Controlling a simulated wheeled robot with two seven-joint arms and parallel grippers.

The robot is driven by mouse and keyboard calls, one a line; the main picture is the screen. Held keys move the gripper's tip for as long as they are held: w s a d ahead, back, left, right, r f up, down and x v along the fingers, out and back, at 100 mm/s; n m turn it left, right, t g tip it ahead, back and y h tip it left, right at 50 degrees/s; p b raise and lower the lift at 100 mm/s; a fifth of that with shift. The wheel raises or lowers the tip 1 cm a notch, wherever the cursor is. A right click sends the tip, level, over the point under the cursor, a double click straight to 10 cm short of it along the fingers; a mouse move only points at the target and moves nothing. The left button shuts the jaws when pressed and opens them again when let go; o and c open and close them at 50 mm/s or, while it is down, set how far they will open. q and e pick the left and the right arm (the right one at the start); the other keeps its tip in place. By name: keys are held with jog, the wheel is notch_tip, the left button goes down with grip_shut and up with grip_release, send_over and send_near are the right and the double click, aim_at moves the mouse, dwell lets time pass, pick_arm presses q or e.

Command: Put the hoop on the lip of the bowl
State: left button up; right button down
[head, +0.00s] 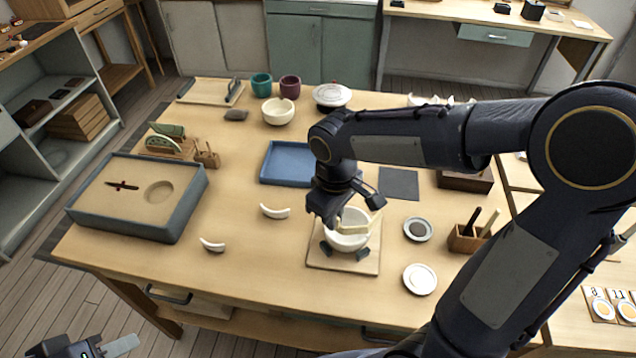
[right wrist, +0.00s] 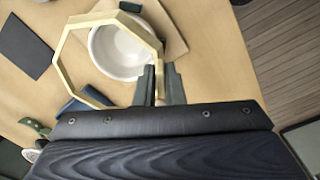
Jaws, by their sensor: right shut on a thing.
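The hoop is a pale gold octagonal ring (right wrist: 92,19), and it also shows in the head view (head: 353,230) as a pale bar across the bowl. My right gripper (head: 332,216) is shut on the hoop's rim; its fingers show in the right wrist view (right wrist: 160,82). The white bowl (head: 346,242) stands on a light wooden board (head: 318,261), held by dark feet or blocks. In the right wrist view the bowl (right wrist: 118,58) shows through the hoop, off centre. I cannot tell whether they touch. My left gripper (head: 105,348) is at the bottom left, partly cut off.
Two curved white pieces (head: 275,211) (head: 212,245) lie left of the board. A blue tray (head: 283,180) lies behind it. Small dishes (head: 419,279) and a wooden tool holder (head: 465,240) stand to the right. A sand tray (head: 110,205) is at the left.

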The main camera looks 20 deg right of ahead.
jog(key=shift+w+f, duration=0.15)
jog(key=shift+w, duration=0.15)
jog(key=shift+s+f+b, duration=0.15)
jog(key=shift+f+b, duration=0.2)
jog(key=shift+b, duration=0.15)
jog(key=shift+f+b, duration=0.55)
jog(key=shift+f, duration=0.1)
jog(key=shift+f+b, duration=0.95)
jog(key=shift+f, duration=0.2)
jog(key=shift+f+b, duration=0.75)
jog(key=shift+f, duration=0.4)
dwell(0.7)
dwell(0.5)
jog(key=c, duration=1)
grip_release()
jog(key=shift+o, duration=0.2)
